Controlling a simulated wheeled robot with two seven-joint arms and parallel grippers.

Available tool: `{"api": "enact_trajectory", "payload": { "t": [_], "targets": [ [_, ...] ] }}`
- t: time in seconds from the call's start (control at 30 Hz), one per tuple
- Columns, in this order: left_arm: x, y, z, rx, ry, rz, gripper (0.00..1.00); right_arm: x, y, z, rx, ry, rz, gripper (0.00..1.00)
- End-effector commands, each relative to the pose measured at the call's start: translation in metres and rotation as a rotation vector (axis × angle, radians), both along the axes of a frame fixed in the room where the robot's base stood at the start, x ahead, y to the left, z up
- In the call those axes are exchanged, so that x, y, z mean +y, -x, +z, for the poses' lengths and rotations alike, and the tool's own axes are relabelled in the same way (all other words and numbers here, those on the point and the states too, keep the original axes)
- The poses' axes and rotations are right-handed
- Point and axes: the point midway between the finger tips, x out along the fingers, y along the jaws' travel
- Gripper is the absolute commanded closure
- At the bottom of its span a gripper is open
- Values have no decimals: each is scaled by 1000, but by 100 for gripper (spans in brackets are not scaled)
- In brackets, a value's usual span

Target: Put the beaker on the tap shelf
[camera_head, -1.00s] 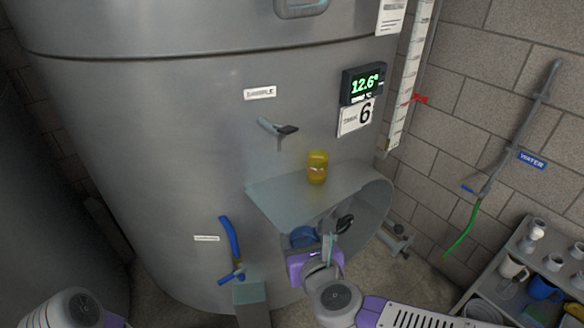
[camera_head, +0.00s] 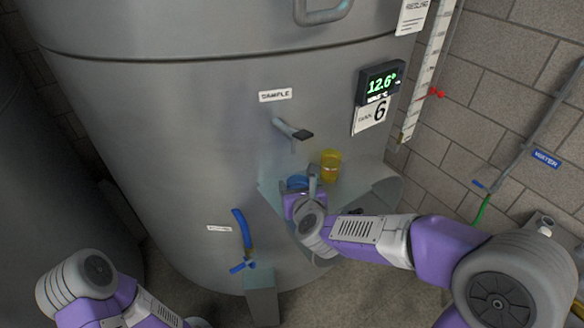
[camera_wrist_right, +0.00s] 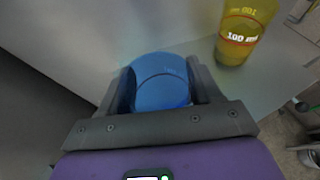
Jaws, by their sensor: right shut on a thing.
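My right gripper (camera_head: 300,190) is shut on a blue beaker (camera_head: 297,181), with a finger on each side of it. In the right wrist view the blue beaker (camera_wrist_right: 160,84) has faint markings and sits between the fingers. It is at the left part of the grey tap shelf (camera_head: 362,190), below the sample tap (camera_head: 293,131). I cannot tell whether its base touches the shelf. A yellow see-through vessel (camera_head: 330,166) stands upright on the shelf to its right; the right wrist view shows its 100 ml mark (camera_wrist_right: 241,37). My left gripper is not in view.
The steel tank (camera_head: 180,130) rises behind the shelf. A blue-handled valve (camera_head: 242,228) sticks out at lower left. A display (camera_head: 381,83) and a scale tube (camera_head: 430,75) are at upper right. A water pipe (camera_head: 530,140) runs along the brick wall.

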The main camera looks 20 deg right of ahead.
Motion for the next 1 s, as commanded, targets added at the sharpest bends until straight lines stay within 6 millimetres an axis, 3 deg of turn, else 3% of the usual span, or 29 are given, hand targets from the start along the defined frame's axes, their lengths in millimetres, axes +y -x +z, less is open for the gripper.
{"api": "enact_trajectory", "payload": {
  "t": [0.47, 0.97, 1.0],
  "targets": [
    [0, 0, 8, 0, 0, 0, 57, -3, -62, 0, 0, 2, 0, 71],
    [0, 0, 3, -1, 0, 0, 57, -3, -60, -9, -1, 0, 1, 71],
    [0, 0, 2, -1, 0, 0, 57, -3, -60, -10, -1, 0, 1, 35]
  ]
}}
